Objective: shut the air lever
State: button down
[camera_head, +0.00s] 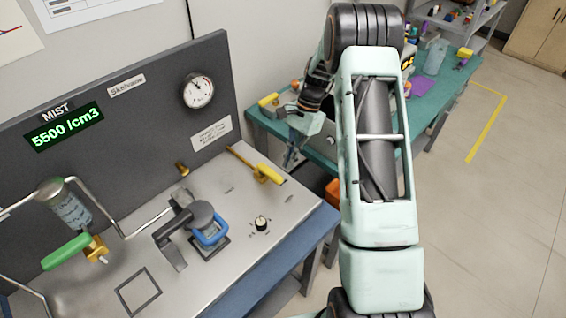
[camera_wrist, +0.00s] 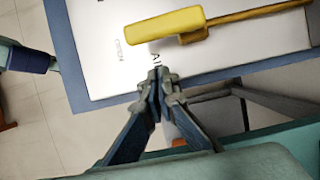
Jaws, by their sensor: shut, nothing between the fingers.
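A yellow lever (camera_head: 268,173) lies on the right part of the metal panel top (camera_head: 290,203). It is long and thin with a thicker yellow handle. In the wrist view the yellow handle (camera_wrist: 165,24) and its bar cross the top of the picture, above small printed letters that I cannot read for sure. My gripper (camera_head: 289,158) is to the right of the lever, just off the panel's edge. In the wrist view my gripper (camera_wrist: 160,82) is shut and empty, its tips apart from the handle.
A green-handled lever (camera_head: 67,252), a blue-ringed part (camera_head: 209,232) and a black knob (camera_head: 262,223) are on the panel. A gauge (camera_head: 198,91) and a display (camera_head: 65,127) reading 5500 /cm3 are on the upright board. A teal table (camera_head: 300,135) stands behind.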

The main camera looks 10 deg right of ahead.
aim_at(270, 175)
jog(key=shift+s+a+r, duration=0.1)
jog(key=shift+s+a, duration=0.3)
jog(key=shift+a, duration=0.25)
jog(key=shift+s+a+r, duration=0.1)
jog(key=shift+s+a, duration=0.3)
jog(key=shift+a, duration=0.2)
